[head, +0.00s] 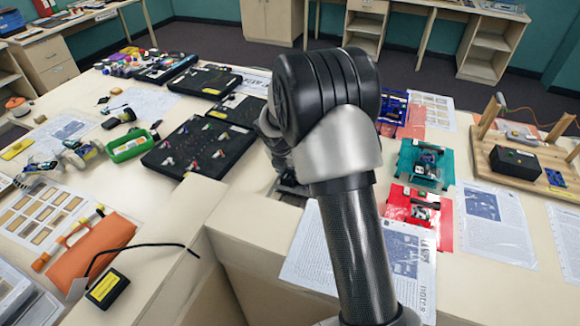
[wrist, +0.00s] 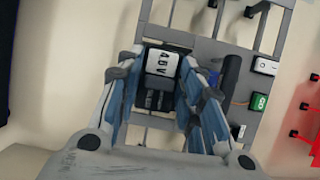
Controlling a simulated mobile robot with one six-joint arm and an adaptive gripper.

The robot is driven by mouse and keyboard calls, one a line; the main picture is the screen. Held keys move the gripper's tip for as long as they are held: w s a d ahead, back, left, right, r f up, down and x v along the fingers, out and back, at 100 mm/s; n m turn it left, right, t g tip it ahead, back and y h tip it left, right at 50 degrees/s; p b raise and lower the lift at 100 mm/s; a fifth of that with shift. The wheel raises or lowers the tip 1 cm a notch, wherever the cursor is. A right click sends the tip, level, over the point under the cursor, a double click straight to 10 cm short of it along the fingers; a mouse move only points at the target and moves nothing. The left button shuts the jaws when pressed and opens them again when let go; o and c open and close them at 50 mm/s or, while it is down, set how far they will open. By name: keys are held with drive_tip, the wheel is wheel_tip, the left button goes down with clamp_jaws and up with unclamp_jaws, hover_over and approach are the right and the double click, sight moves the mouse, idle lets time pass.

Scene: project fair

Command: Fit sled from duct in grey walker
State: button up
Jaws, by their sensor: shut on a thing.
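In the wrist view, a small dark block with a white lettered top, apparently the sled (wrist: 162,62), sits between the fingers of my gripper (wrist: 163,68). The blue-padded fingers are shut on it from both sides. Behind and below it is the grey frame of the walker (wrist: 207,52). The block overlaps the frame's left part in the picture; I cannot tell whether it touches or sits in it. In the head view my arm hides my gripper, the sled and most of the grey walker. I cannot make out the duct.
The walker carries a dark cylinder (wrist: 230,74), a green module (wrist: 259,101) and a white module (wrist: 266,66). A red unit (head: 415,205) and a teal unit (head: 425,165) stand right of my arm. A black pinned board (head: 200,145) lies left.

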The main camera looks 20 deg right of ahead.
drive_tip(key=shift+s+d+f+p, duration=0.15)
drive_tip(key=shift+s+d+f, duration=0.05)
drive_tip(key=shift+s+f, duration=0.25)
drive_tip(key=shift+s+d+f+p, duration=0.15)
drive_tip(key=shift+s+f, duration=0.15)
drive_tip(key=shift+s, duration=0.25)
idle(1.4)
drive_tip(key=o, duration=1.1)
drive_tip(key=shift+d+f, duration=0.1)
drive_tip(key=shift+d, duration=0.05)
drive_tip(key=shift+c, duration=0.2)
drive_tip(key=shift+w+a, duration=0.2)
drive_tip(key=shift+r, duration=0.25)
drive_tip(key=shift+w+r+p, duration=0.2)
drive_tip(key=shift+r+p, duration=3.6)
drive_tip(key=shift+p, duration=0.3)
